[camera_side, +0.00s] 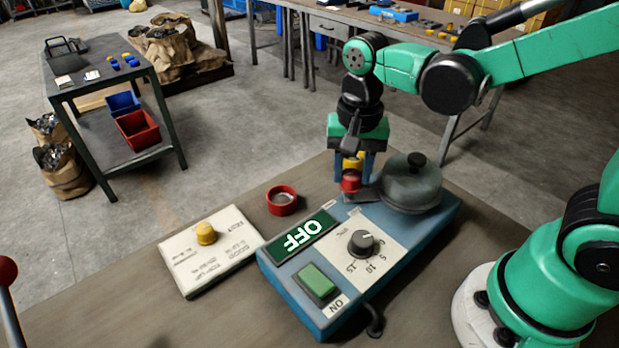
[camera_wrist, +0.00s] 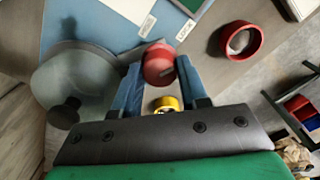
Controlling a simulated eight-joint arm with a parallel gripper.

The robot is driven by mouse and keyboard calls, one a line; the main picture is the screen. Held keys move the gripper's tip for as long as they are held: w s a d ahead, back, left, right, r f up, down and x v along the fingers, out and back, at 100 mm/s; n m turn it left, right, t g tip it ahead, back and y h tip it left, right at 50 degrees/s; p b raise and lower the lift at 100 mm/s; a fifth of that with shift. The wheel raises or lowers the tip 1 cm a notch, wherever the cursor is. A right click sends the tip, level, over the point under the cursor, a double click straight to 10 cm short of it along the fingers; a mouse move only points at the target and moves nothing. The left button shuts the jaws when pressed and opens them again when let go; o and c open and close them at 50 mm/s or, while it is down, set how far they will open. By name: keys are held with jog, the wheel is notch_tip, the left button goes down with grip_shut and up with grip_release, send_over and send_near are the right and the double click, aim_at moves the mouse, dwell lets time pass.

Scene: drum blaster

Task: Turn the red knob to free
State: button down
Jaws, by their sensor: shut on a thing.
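The red knob (camera_side: 351,181) sits at the far end of the blue control box (camera_side: 335,316), beside the grey domed lid. My gripper (camera_side: 352,180) points down over it with a finger on each side. In the wrist view the red knob (camera_wrist: 158,65) lies between the two blue fingertips (camera_wrist: 158,76), and the gripper is shut on it. A yellow piece (camera_wrist: 167,104) shows between the fingers, nearer the palm. Two small white labels stand by the knob; one (camera_wrist: 185,31) seems to read LOCK, the other (camera_wrist: 147,26) is too small to read surely.
The grey domed lid (camera_side: 412,187) with a black handle stands close right of my gripper. A red ring (camera_side: 282,200) and a white plate (camera_side: 211,256) lie left.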

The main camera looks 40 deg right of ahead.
jog(key=shift+n, duration=0.4)
jog(key=n, duration=1.2)
jog(key=shift+n, duration=2.5)
jog(key=shift+c, duration=2.3)
grip_release()
jog(key=shift+r, duration=0.15)
